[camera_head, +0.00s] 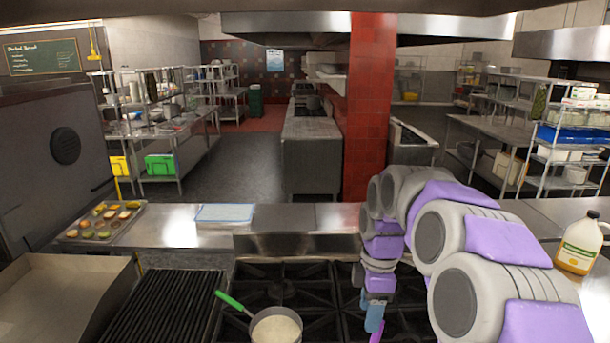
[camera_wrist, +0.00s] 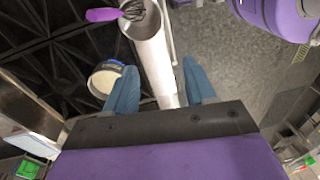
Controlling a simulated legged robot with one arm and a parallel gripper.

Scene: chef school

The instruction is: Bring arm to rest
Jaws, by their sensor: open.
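My arm reaches in from the right in the head view, its grey and purple links bent over the stove. My gripper (camera_head: 374,318) points down above the right-hand burners. In the wrist view its two blue fingers (camera_wrist: 160,80) are spread apart with nothing held between them. A light metal tube or rail shows beyond the gap, and I cannot tell how far off it is. A purple-handled whisk (camera_wrist: 103,15) lies near the upper end of that tube.
A green-handled pan (camera_head: 276,328) with pale contents sits on the stove (camera_head: 300,275), left of my gripper. A food tray (camera_head: 75,236) and a pale blue board (camera_head: 225,214) lie on the ledge behind. A yellow jug (camera_head: 580,245) stands right of my arm.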

